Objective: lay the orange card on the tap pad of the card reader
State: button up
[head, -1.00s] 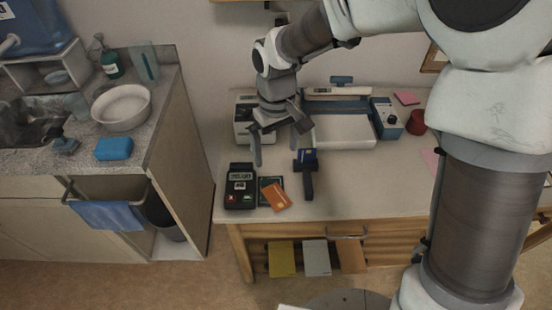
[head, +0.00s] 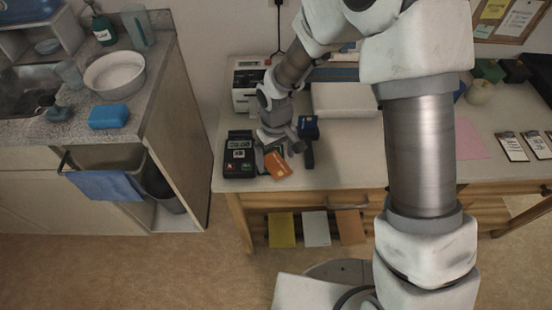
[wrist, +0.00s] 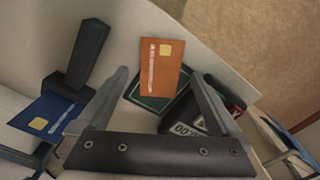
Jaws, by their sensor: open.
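The orange card (head: 278,164) lies partly over the dark, green-edged tap pad (wrist: 150,101), turned askew, with one end past the pad's edge. The card also shows in the wrist view (wrist: 163,66). The pad sits beside the black card reader (head: 239,157), whose keypad part shows behind a finger in the wrist view (wrist: 196,124). My gripper (head: 279,153) is open just above the pad. In the wrist view one finger is on each side of the card, apart from it. Whether the card lies flat on the pad is hard to tell.
A black stand (head: 309,155) with a blue card (head: 308,128) stands close on the right of my gripper. A white-and-grey machine (head: 249,84) is behind. The table's front edge is near the card. The tabletop (head: 345,165) to the right is clear.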

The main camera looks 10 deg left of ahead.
aim_at(270, 158)
jog(key=shift+f, duration=0.4)
jog(key=c, duration=1.4)
jog(key=shift+o, duration=0.2)
jog(key=shift+w+a, duration=1.05)
jog(key=o, duration=1.4)
jog(key=shift+c, duration=0.2)
jog(key=shift+s, duration=0.1)
